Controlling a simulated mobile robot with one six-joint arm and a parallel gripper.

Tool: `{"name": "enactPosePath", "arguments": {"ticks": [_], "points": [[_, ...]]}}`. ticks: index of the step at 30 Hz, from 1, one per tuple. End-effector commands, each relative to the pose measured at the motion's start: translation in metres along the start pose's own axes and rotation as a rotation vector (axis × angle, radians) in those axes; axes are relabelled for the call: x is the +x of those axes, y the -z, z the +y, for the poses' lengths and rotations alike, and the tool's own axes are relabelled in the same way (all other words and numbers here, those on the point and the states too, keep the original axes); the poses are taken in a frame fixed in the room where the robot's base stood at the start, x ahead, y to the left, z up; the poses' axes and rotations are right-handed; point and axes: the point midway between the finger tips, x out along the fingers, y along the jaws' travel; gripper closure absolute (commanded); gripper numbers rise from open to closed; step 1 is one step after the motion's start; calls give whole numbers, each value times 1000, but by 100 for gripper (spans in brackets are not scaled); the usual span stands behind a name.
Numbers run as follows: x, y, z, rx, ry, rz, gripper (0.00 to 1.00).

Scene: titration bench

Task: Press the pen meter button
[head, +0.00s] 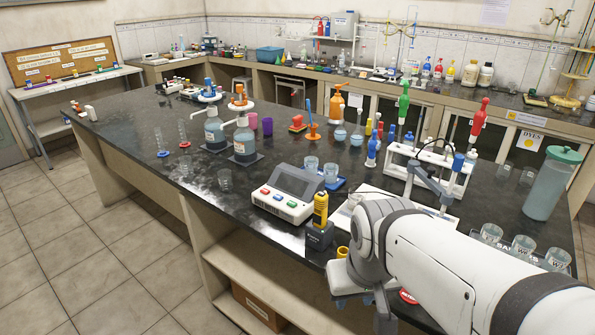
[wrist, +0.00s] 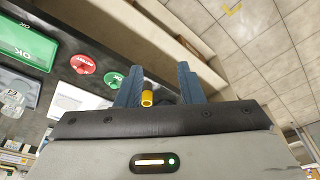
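The yellow and black pen meter (head: 320,211) stands upright in a dark block holder (head: 319,236) near the bench's front edge in the head view. Its button is too small to make out. My gripper (head: 358,300) hangs at the front edge, to the right of and nearer than the meter, partly hidden by my arm. In the wrist view my gripper (wrist: 159,86) has its two blue fingers apart. A short yellow cylinder (wrist: 147,98) shows between them, nearer the left finger; I cannot tell whether it touches. A small yellow piece (head: 343,252) also shows beside the holder in the head view.
A white meter box with coloured buttons (head: 286,195) stands left of the pen meter. A red disc (wrist: 83,64), a green disc (wrist: 114,78) and a green OK pad (wrist: 22,42) lie on the bench. Beakers (head: 523,246) stand right of my arm. Floor (wrist: 262,62) lies beyond the edge.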

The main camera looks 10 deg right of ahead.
Motion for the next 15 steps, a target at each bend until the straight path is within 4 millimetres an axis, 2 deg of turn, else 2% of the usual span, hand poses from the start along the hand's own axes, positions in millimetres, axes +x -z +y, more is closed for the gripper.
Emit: {"name": "enactPosePath", "arguments": {"ticks": [2,12,15], "points": [[0,0,0,0,0,0,73],[0,0,0,0,0,0,100],[0,0,0,0,0,0,100]]}}
